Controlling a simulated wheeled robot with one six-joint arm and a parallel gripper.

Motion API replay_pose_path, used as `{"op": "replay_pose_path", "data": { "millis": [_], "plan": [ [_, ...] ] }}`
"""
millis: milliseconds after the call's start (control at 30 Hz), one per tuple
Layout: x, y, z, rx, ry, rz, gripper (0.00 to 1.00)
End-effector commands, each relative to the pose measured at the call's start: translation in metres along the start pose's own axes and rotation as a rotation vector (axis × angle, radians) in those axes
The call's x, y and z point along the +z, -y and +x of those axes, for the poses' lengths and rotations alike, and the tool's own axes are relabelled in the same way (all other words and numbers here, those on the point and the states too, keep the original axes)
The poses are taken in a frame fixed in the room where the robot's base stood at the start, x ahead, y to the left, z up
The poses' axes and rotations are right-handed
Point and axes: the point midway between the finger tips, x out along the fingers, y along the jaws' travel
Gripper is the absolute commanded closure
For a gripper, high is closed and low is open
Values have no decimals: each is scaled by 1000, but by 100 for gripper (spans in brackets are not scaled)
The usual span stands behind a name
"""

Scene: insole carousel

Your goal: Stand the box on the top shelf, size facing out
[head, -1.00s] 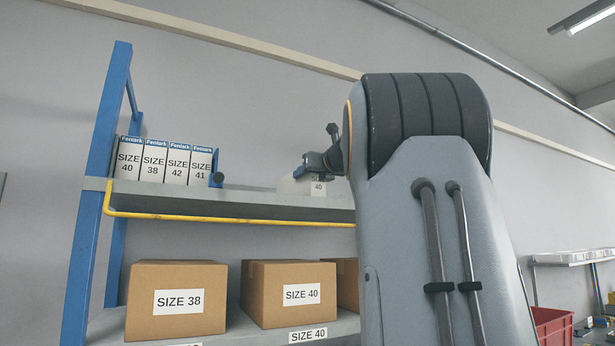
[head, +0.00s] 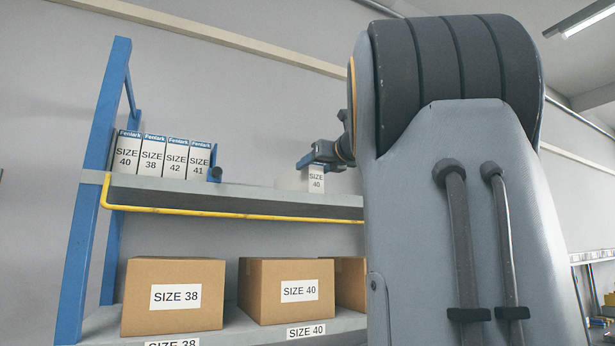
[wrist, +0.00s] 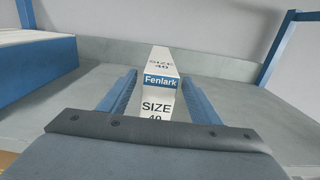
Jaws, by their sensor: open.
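A white box with a blue Fenlark band and SIZE 40 on its end (head: 316,181) stands upright on the top shelf (head: 245,197), with the size facing out. My gripper (head: 322,158) is at the box's upper front in the head view. In the wrist view the box (wrist: 160,90) stands between the two open blue fingers (wrist: 159,92), with a gap visible on each side. The lower part of its label is hidden by my gripper's body. My arm hides the right part of the shelf in the head view.
A row of Fenlark boxes (head: 165,158) stands at the left of the top shelf, with a blue end piece (head: 213,160) beside it. Free shelf lies between that row and the box. A yellow rail (head: 230,214) runs along the front. Cartons (head: 175,297) sit below.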

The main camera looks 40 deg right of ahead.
Motion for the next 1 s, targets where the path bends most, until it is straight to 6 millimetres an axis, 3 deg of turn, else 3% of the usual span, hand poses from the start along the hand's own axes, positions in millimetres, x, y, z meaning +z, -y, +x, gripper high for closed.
{"op": "replay_pose_path", "data": {
  "millis": [100, 333, 1000],
  "plan": [
    [-1, 0, -24, -2, 2, -1, 42],
    [0, 1, -50, -2, 1, 1, 42],
    [0, 0, -55, 0, 0, 1, 42]
  ]
}}
